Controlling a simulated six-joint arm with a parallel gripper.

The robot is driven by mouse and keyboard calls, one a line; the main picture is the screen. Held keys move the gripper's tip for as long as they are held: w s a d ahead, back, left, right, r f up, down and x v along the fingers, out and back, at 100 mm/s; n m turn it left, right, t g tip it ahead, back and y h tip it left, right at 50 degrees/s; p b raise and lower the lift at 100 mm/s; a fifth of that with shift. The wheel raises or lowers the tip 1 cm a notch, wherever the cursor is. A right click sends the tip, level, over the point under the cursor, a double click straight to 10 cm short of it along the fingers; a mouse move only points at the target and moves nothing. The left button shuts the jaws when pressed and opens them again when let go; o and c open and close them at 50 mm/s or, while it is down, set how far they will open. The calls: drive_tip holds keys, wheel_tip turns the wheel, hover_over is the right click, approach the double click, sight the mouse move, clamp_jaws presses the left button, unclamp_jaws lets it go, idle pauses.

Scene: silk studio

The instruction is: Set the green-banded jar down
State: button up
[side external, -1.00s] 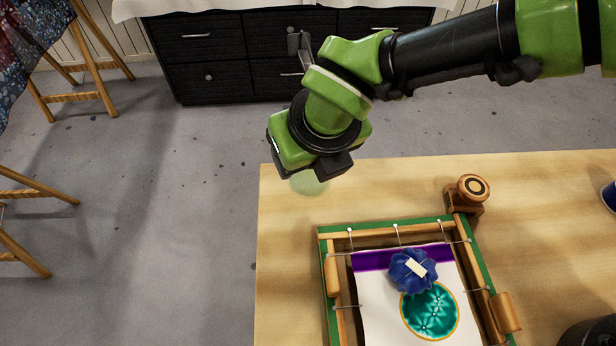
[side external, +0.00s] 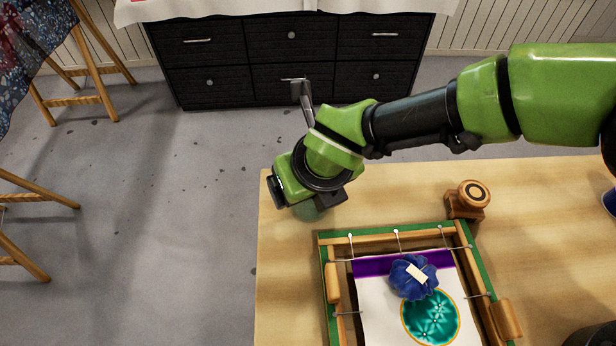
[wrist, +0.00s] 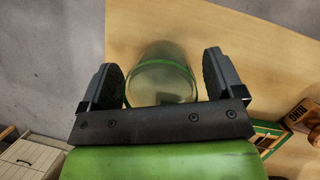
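The green-banded jar (wrist: 160,82) is clear, greenish glass with a green band around it.
A green-edged wooden frame (side external: 325,262) with pinned white silk stands in front of the gripper. A blue cloth bundle (side external: 412,275) lies on the silk. A wooden stamp (side external: 468,198) stands behind the frame's right corner. The table's left edge is near the jar.

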drive_tip(key=v, duration=1.2)
drive_tip(key=w+d+r+m, duration=0.3)
drive_tip(key=d+r+m, duration=0.8)
drive_tip(key=d+m, duration=0.2)
drive_tip(key=s+d+r+m+t, duration=0.1)
drive_tip(key=s+d+r+m, duration=0.25)
drive_tip(key=d+m, duration=0.5)
drive_tip(key=s+d+r+m+t, duration=0.1)
drive_tip(key=s+d+r+m, duration=0.4)
drive_tip(key=m, duration=0.6)
drive_tip(key=s+d+f+m+t, duration=0.1)
drive_tip(key=s+d+m, duration=0.4)
drive_tip(key=m, duration=0.7)
drive_tip(key=shift+s+f, duration=0.75)
drive_tip(key=shift+s, duration=0.1)
